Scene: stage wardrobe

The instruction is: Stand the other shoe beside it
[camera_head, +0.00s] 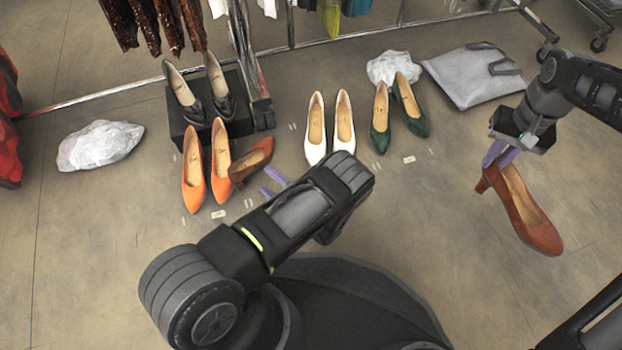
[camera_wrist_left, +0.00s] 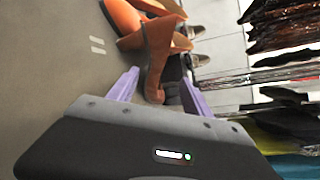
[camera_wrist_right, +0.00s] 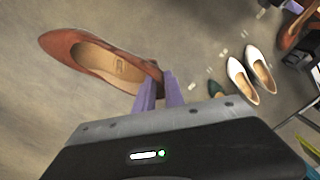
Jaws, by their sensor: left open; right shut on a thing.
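One brown shoe (camera_head: 251,160) is on the floor just right of the orange pair, turned at an angle to it. I cannot tell whether it is fully upright. My left gripper (camera_head: 274,182) is open and empty close to it; in the left wrist view the back of this brown shoe (camera_wrist_left: 158,55) shows ahead between the spread purple fingers (camera_wrist_left: 158,90). My right gripper (camera_head: 499,155) is shut on the back of the other brown shoe (camera_head: 525,210), held at the right, toe toward the front. The right wrist view shows this shoe (camera_wrist_right: 95,58) gripped at its heel end.
Orange shoes (camera_head: 193,178) stand left of the floor shoe, and dark shoes (camera_head: 184,95) on a black box (camera_head: 245,118) behind. White shoes (camera_head: 316,130) and green shoes (camera_head: 380,120) stand to the right. Crumpled white bags (camera_head: 98,146) and a grey bag (camera_head: 470,80) lie around.

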